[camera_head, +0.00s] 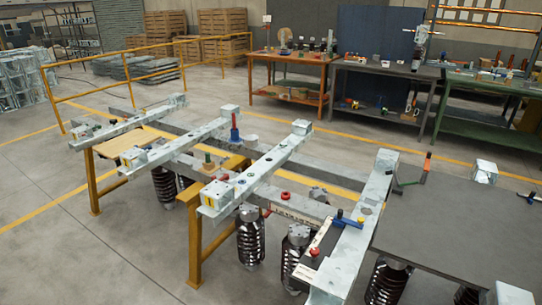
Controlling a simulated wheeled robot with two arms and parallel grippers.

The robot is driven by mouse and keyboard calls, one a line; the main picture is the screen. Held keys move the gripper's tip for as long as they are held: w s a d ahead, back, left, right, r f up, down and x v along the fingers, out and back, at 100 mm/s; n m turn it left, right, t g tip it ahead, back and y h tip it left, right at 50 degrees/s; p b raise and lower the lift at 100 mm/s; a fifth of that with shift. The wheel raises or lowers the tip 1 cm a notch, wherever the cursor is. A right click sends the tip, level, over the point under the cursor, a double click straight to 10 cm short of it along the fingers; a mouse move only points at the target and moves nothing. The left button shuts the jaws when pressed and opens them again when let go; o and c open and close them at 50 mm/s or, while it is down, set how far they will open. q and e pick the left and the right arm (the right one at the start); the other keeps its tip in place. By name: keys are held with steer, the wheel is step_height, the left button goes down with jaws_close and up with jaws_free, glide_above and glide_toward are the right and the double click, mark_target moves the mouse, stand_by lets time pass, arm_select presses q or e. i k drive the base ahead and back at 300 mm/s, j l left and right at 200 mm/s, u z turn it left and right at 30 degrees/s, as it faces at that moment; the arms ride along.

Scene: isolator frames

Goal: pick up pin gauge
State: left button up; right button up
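I cannot tell for sure which item is the pin gauge. Neither of my grippers can be seen in this view.
The frame stands on yellow trestles (194,235), with dark ribbed insulators (250,240) hanging beneath. Workbenches (385,72) with tools line the back. A yellow railing (120,60) and wooden crates (222,30) are at the back left. The floor (60,255) at left front is clear.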

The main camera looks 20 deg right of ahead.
mark_target(208, 155)
steer(key=z, duration=0.3)
steer(key=i+j, duration=0.25)
steer(key=i, duration=0.25)
steer(key=i+j+z, duration=0.15)
steer(key=i+j, duration=0.15)
steer(key=i, duration=0.25)
steer(key=i+j, duration=0.3)
steer(key=i, duration=0.2)
steer(key=z, duration=0.05)
